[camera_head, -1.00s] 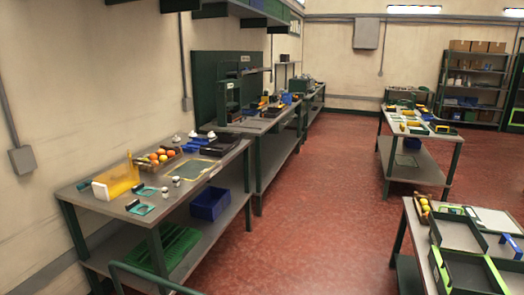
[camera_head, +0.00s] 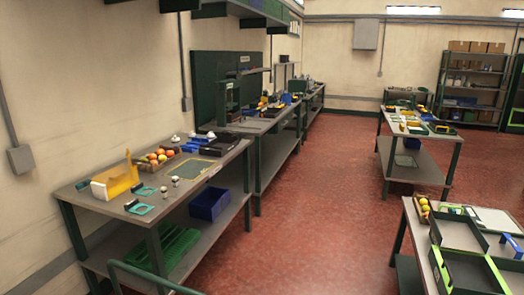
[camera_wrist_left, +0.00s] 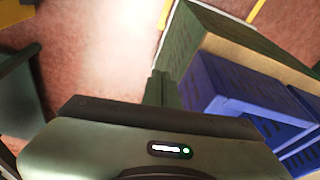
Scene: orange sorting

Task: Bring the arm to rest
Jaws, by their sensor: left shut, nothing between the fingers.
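My left gripper (camera_wrist_left: 162,88) shows in the left wrist view, its dark fingers together above the wide grey-green gripper body. Nothing shows between the fingers. Beyond it are the red floor, a large dark green panel or shelf edge and blue crates (camera_wrist_left: 235,95); I cannot tell how far away they are. No arm or gripper of mine shows in the head view. My right gripper is not in view.
A workbench (camera_head: 215,185) along the left wall carries oranges (camera_head: 158,155), a yellow holder (camera_head: 115,182) and a black tray (camera_head: 220,146). A blue crate (camera_head: 209,205) sits on its lower shelf. Another table (camera_head: 408,225) stands at lower right. Red floor between is clear.

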